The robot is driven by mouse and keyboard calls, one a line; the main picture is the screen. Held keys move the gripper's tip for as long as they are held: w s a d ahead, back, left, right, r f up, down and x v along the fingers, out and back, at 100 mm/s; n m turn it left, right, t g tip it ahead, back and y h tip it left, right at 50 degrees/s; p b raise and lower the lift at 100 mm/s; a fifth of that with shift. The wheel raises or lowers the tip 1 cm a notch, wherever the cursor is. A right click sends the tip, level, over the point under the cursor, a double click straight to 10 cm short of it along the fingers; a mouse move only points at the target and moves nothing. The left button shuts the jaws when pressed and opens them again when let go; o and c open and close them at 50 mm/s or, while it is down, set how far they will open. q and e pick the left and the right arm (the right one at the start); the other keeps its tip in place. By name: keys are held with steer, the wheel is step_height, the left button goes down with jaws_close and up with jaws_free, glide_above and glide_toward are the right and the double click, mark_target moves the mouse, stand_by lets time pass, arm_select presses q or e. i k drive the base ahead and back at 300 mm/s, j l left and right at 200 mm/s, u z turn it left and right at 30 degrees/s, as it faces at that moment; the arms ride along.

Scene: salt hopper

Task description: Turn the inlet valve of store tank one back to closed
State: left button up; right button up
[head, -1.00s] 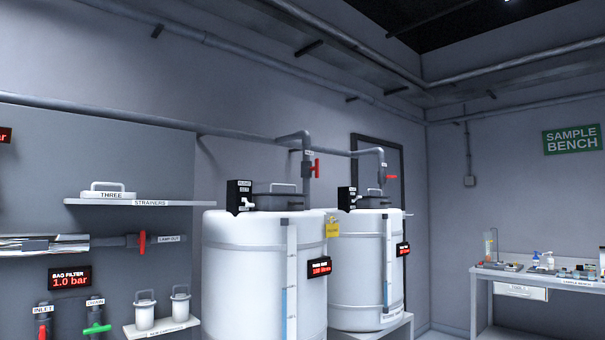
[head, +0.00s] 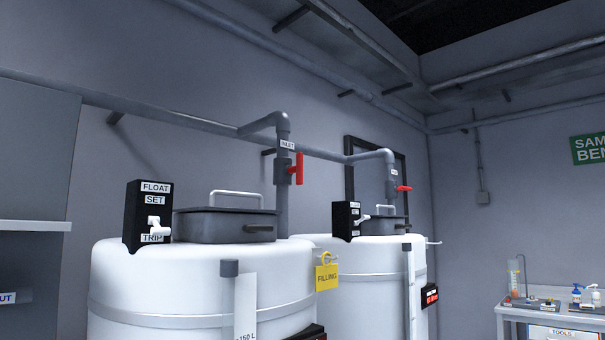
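The nearer white tank (head: 165,290) stands at the lower left of the head view, with a grey vertical pipe above it. On that pipe is an inlet valve with a red handle (head: 299,168), under an INLET label (head: 287,144). The handle stands upright, in line with the pipe. The farther tank (head: 375,262) has its own inlet valve, whose red handle (head: 403,188) lies roughly level, across its pipe. No tank number is readable. Neither of my grippers is in view.
A black float box (head: 133,205) and a grey lidded hatch (head: 225,225) sit on the nearer tank. A yellow FILLING tag (head: 327,277) hangs at its right side. A shelf edge (head: 35,226) is at left. A bench (head: 550,315) stands at far right.

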mark_target(297, 169)
steer(key=i+l+u, duration=0.1)
steer(key=l, duration=0.3)
steer(key=i+l+u, duration=0.15)
steer(key=l, duration=0.25)
steer(key=i+l+u, duration=0.1)
steer(key=l, duration=0.3)
steer(key=i, duration=0.1)
